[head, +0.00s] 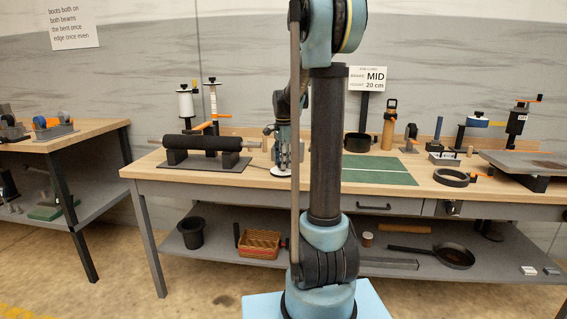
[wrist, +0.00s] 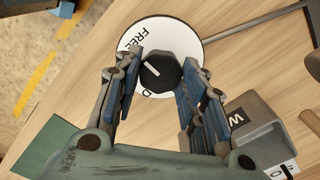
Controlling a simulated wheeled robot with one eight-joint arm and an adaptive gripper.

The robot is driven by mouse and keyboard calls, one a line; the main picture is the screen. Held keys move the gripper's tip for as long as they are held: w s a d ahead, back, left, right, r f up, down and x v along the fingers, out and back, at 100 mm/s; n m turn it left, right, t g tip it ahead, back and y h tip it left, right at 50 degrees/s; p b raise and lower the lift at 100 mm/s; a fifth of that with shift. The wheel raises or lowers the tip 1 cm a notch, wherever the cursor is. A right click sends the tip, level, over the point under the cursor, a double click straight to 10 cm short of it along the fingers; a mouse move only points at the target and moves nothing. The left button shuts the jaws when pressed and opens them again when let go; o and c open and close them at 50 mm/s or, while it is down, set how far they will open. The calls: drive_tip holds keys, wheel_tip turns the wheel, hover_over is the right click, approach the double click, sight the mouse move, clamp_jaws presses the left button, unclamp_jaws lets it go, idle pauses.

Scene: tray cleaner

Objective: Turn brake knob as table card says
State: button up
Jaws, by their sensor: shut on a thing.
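The brake knob (wrist: 161,74) is a dark faceted knob with a white pointer line, on a round white dial (wrist: 184,36) in the wrist view. "FREE" reads on the dial's left side; a "D" shows at its lower edge, the rest hidden by my fingers. The pointer line slants between upper left and lower right; which end points is unclear. My gripper (wrist: 163,68) is shut on the knob, one blue-padded finger each side. In the head view my gripper (head: 282,164) is low over the table. The table card (head: 368,78) reads brake MID, height 20 cm.
A black roller (head: 205,143) on a grey stand is left of my gripper. A green mat (head: 378,170) lies to the right. In the wrist view, a grey block (wrist: 253,128) marked "W" sits near the right finger, and a grey rod (wrist: 255,21) lies above.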

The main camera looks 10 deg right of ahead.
drive_tip(key=n, duration=0.5)
drive_tip(key=shift+n, duration=0.3)
drive_tip(key=n, duration=0.6)
drive_tip(key=shift+w, duration=0.1)
drive_tip(key=n, duration=0.6)
drive_tip(key=shift+n, duration=0.3)
drive_tip(key=n, duration=0.5)
drive_tip(key=shift+a, duration=0.1)
drive_tip(key=shift+n, duration=0.4)
drive_tip(key=o, duration=1.1)
drive_tip(key=shift+c, duration=0.2)
